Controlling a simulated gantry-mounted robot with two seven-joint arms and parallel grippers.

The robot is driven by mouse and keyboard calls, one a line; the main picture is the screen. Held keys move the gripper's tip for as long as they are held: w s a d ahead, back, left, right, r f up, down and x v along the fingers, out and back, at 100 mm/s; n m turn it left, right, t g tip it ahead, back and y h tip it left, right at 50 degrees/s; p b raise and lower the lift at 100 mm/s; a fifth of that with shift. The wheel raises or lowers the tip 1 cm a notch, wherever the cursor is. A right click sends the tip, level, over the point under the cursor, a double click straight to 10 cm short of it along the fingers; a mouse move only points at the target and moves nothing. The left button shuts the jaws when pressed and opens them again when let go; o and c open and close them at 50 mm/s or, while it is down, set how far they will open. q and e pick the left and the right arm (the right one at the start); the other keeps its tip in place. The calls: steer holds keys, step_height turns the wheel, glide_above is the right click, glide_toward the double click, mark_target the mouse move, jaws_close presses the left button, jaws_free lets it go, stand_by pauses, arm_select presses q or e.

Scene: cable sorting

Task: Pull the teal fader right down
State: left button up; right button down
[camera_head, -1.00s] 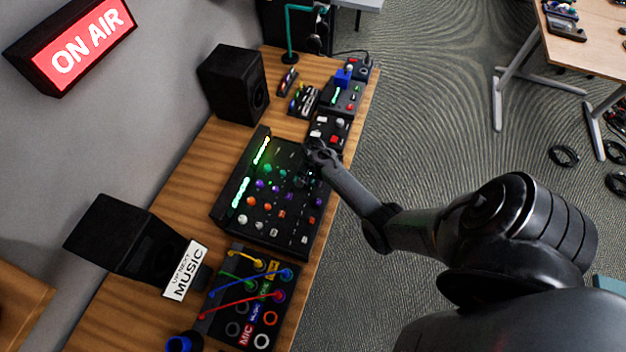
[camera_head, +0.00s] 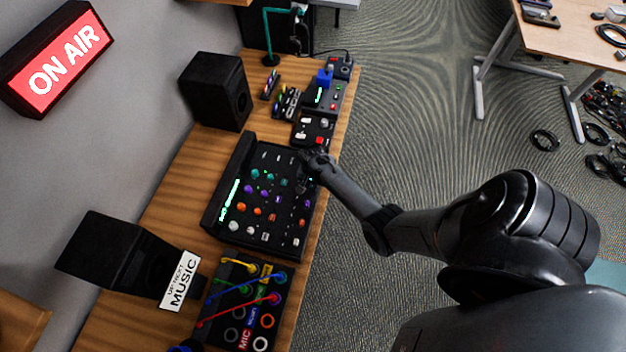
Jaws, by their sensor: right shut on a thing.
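The black mixer (camera_head: 243,232) lies on the wooden desk, with rows of teal, purple, orange and white knobs. Teal knobs (camera_head: 255,174) show in its far row. My right gripper (camera_head: 304,168) reaches in from the right over the mixer's far right corner, at the end of the teal row. It is shut on a small part there, which fits the teal fader, but the fingers hide the cap and its exact position in the slot. My left gripper is out of view.
A small black box with red and white buttons (camera_head: 314,130) sits just beyond the mixer. A patch panel with coloured cables (camera_head: 240,300) lies nearer. Black speakers (camera_head: 215,92) stand along the wall side.

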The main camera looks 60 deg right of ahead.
steer(key=c, duration=1.1)
jaws_free()
steer(key=shift+w+r, duration=0.1)
steer(key=shift+r, duration=0.5)
steer(key=shift+r+p, duration=0.85)
steer(key=shift+r, duration=3.95)
steer(key=shift+s, duration=0.2)
